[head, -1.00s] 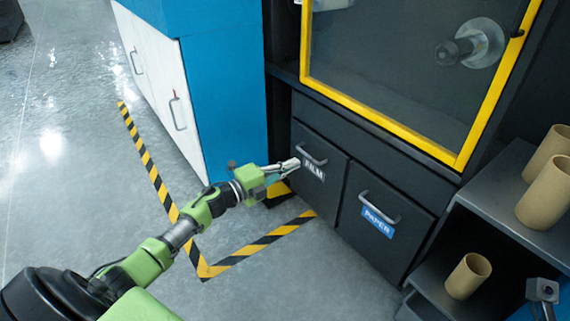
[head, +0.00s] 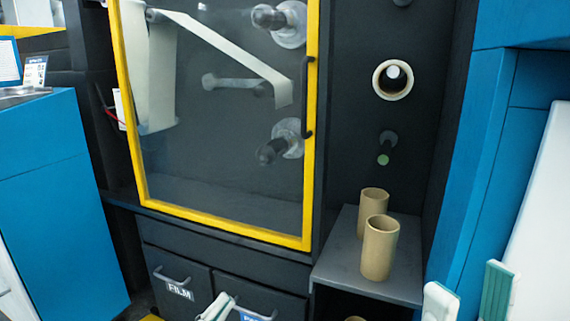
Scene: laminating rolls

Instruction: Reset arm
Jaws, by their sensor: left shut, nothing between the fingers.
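My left gripper (head: 216,306) shows at the bottom edge in the head view, fingers together and empty. It appears in front of the gap between the FILM drawer (head: 170,278) and the PAPER drawer (head: 285,300), partly covering the PAPER label. I cannot tell how far it is from the drawer fronts. Both drawers look shut. My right gripper (head: 469,295) is at the bottom right, its two pale fingers spread apart with nothing visible between them. The rest of both arms is out of view.
A yellow-framed glass door (head: 312,180) covers the rollers and a pale web. Two cardboard cores (head: 380,250) stand on the grey shelf (head: 340,270); another ring-shaped core (head: 393,80) hangs on a peg. Blue cabinets (head: 60,200) flank the machine on both sides.

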